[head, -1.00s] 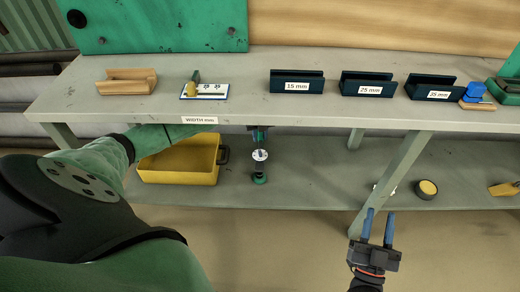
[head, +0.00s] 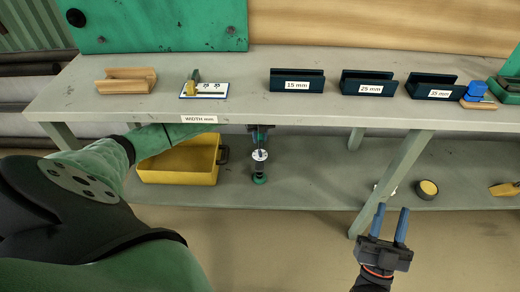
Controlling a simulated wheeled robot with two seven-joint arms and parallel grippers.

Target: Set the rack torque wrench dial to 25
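A slim upright tool with a round white dial face (head: 260,155), which I take for the torque wrench, stands under the front edge of the bench top, with a dark green foot on the lower shelf. The dial's marks are too small to read. My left arm reaches in from the left beneath the bench top. My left gripper (head: 258,134) appears to be just above the dial, mostly hidden and dark; I cannot tell whether it touches the tool. My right gripper (head: 390,223) is open and empty in front of the lower shelf, its blue fingers apart.
The bench top (head: 240,66) holds a wooden block (head: 128,82), a width gauge (head: 206,89) and dark holders labelled 15 (head: 296,80), 25 (head: 368,83) and 35 mm (head: 431,86). Below are a yellow bin (head: 180,172), a bench leg (head: 384,180) and a round black-and-yellow item (head: 427,189).

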